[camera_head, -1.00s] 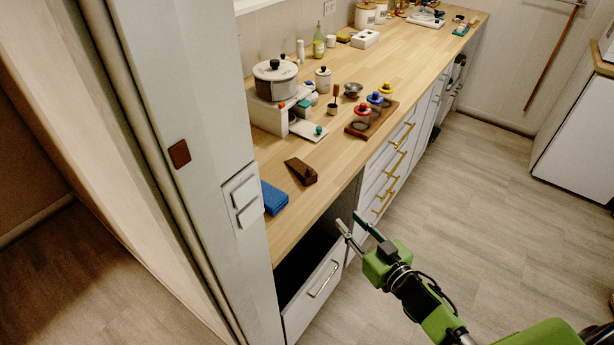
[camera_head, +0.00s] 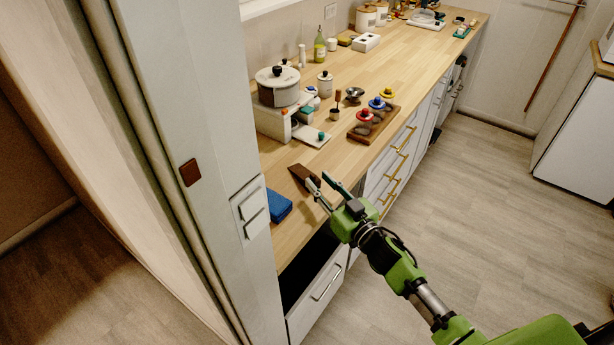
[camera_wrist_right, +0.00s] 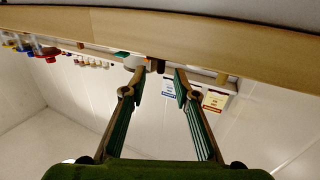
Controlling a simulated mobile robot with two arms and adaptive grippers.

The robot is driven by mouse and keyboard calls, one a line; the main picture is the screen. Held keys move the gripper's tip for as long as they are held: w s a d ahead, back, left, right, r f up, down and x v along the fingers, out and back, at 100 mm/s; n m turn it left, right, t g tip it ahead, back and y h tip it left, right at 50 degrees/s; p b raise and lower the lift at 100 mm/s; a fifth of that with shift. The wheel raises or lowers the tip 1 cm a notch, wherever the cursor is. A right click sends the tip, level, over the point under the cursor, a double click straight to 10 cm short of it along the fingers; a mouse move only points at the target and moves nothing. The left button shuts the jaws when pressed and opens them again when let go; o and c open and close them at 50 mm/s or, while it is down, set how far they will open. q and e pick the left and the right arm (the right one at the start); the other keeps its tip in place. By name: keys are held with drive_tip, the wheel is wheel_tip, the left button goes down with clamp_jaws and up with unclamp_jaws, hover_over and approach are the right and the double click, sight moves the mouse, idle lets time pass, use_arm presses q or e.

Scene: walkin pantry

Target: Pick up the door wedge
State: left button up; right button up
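The door wedge (camera_head: 301,174) is a dark brown block on the wooden counter, near its front edge and to the right of a blue folded cloth. My right gripper (camera_head: 319,180) is at the counter's front edge, its fingertips close to the wedge and partly overlapping it in the head view. I cannot tell whether they touch. In the right wrist view, the right gripper (camera_wrist_right: 154,86) has its two fingers apart with nothing held between them. I cannot make out the wedge clearly in that view. My left gripper is not in view.
The blue cloth (camera_head: 279,206) lies left of the wedge. A white appliance with a pot (camera_head: 278,88) stands behind it. A wooden tray (camera_head: 384,128) with colourful-lidded jars is farther right. A drawer (camera_head: 318,297) stands below the counter. A white wall post (camera_head: 205,140) borders the left.

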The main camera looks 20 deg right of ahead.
sight(313, 175)
drive_tip(key=x, duration=0.4)
drive_tip(key=shift+s, duration=0.2)
clamp_jaws()
drive_tip(key=shift+r, duration=0.1)
drive_tip(key=shift+r+p, duration=0.25)
drive_tip(key=shift+p, duration=0.05)
wheel_tip(313, 175, up, 3)
drive_tip(key=shift+f, duration=0.2)
drive_tip(key=s+d+r+b, duration=0.1)
drive_tip(key=s+d+r, duration=0.1)
drive_tip(key=s+r, duration=1)
drive_tip(key=s+a+f+m+h, duration=0.2)
drive_tip(key=s+a+m+h, duration=0.1)
drive_tip(key=s, duration=0.6)
drive_tip(key=shift+s+f+t+h, duration=0.2)
drive_tip(key=shift+f+t+h, duration=0.1)
drive_tip(key=shift+h, duration=0.5)
